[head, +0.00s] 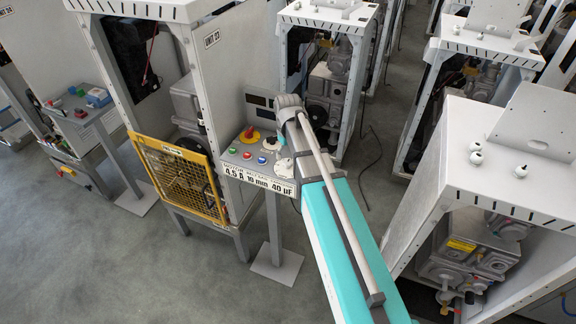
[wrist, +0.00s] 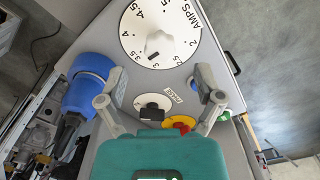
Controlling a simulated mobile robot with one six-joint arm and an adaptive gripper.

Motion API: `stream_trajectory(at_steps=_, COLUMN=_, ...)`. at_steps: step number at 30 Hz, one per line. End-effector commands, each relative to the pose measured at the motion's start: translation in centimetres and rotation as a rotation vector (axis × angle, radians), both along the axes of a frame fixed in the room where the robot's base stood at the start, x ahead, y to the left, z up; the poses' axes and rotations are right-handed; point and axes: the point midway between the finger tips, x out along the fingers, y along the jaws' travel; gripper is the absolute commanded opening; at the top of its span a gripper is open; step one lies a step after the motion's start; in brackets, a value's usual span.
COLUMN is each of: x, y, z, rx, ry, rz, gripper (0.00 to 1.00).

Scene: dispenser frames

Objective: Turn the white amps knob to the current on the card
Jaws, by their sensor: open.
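The white amps knob (wrist: 158,42) sits on a large round white dial (wrist: 140,22) on the grey panel at the top of the wrist view. The dial carries numbers from 2 upward and the word AMPS. The knob's end with a dark mark lies by the 3. The card (head: 258,182) on the panel front in the head view reads 4.5 A, 10 mm, 40 µF. My gripper (wrist: 161,76) is open and empty, its fingers apart, with the knob ahead of them and not between them. In the head view my arm hides part of the panel.
A blue cylindrical part (wrist: 88,85) is at the left of the wrist view. A yellow mesh guard (head: 180,178) stands left of the panel. Other dispenser frames stand around; the floor at front left is clear.

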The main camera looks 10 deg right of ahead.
Motion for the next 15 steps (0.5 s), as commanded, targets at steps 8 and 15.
stream_trajectory(at_steps=8, x=0.0, y=0.0, z=-2.5, rx=0.0, ry=0.0, rz=0.001, gripper=0.85)
stream_trajectory(at_steps=15, x=0.0, y=0.1, z=-3.7, rx=0.0, ry=0.0, rz=0.001, gripper=0.85)
